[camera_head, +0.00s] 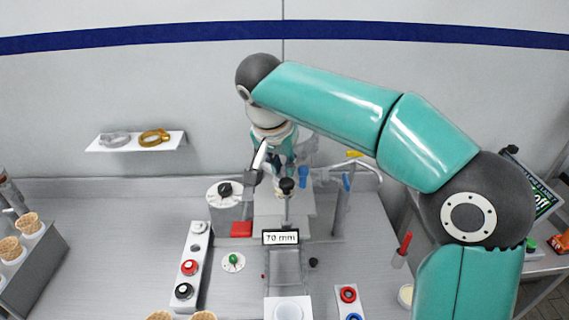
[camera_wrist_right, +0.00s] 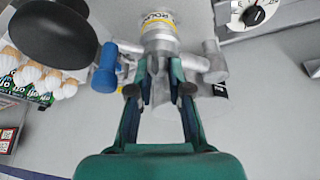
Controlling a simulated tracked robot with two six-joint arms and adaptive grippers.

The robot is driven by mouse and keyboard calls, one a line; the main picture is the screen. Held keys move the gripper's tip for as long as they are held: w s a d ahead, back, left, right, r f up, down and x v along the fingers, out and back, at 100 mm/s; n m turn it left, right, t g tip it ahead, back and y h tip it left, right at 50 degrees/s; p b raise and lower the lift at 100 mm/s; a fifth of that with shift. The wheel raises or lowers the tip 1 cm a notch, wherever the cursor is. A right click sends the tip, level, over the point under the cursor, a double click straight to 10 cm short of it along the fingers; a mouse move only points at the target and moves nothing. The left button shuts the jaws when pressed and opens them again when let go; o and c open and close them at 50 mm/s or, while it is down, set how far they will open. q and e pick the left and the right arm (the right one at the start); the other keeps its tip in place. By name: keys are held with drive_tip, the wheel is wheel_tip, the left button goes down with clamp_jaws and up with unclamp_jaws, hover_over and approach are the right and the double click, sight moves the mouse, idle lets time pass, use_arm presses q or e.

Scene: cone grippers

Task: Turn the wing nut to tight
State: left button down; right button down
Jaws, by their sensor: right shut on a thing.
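My right gripper (camera_wrist_right: 160,90) reaches down with its two fingers around a silver metal fitting (camera_wrist_right: 160,42) with a yellow label band and arms sticking out at both sides. It is shut on this winged part, which looks like the wing nut. In the head view my right gripper (camera_head: 283,160) is small and partly behind the wrist, over the machine in the middle of the bench. The wing nut is mostly hidden there. I cannot tell how tight it is. My left gripper is not in view.
A black round knob (camera_wrist_right: 52,33) and a blue-capped part (camera_wrist_right: 104,80) lie close left of the fingers. A button strip (camera_head: 191,268) is nearer.

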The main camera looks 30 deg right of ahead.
drive_tip(key=shift+d, duration=0.1)
idle(0.3)
drive_tip(key=c, duration=1.1)
unclamp_jaws()
drive_tip(key=v, duration=1.2)
drive_tip(key=shift+w, duration=0.15)
